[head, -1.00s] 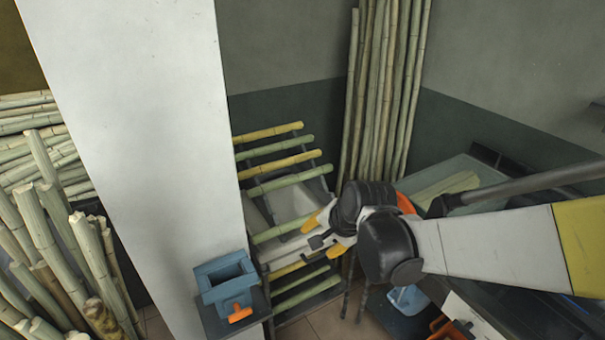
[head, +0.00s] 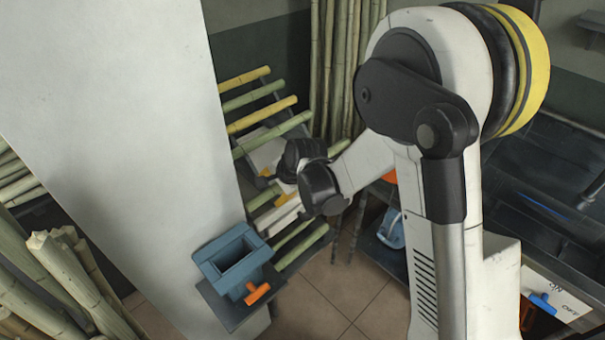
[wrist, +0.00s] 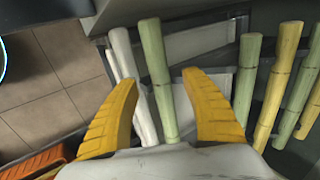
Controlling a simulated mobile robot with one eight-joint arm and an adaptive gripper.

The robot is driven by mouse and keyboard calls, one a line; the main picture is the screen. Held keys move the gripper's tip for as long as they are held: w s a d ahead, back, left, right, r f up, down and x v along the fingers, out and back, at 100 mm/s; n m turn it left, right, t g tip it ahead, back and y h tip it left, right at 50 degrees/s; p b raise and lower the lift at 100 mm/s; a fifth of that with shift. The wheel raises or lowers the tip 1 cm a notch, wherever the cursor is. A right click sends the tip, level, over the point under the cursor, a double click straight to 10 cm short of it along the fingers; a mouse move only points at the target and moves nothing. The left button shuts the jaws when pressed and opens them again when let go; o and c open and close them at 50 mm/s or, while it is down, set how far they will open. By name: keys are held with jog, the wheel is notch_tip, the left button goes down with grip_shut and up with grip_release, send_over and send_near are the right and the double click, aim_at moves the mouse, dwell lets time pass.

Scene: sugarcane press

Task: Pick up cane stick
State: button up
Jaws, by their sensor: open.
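Several green and yellow cane sticks lie across a slanted rack; a yellow one (head: 262,115) and a green one (head: 272,134) show in the head view. My gripper (head: 272,187) is at the rack's lower part, partly hidden behind my own wrist. In the wrist view its two orange fingers (wrist: 159,76) are spread apart. A green cane stick (wrist: 157,72) shows between the fingers, apart from both in the picture. Its near end shows above the gripper's palm edge.
Tall canes (head: 335,60) lean on the wall behind. Cut canes (head: 70,270) stand at left. Tiled floor (head: 335,290) is open in front.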

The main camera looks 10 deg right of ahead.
aim_at(268, 193)
jog(key=b+x, duration=0.2)
jog(key=x, duration=0.2)
jog(key=shift+a+f, duration=0.1)
jog(key=shift+f, duration=0.2)
jog(key=shift+r, duration=0.1)
jog(key=shift+c, duration=0.4)
jog(key=c, duration=1.1)
grip_shut()
jog(key=shift+r, duration=0.15)
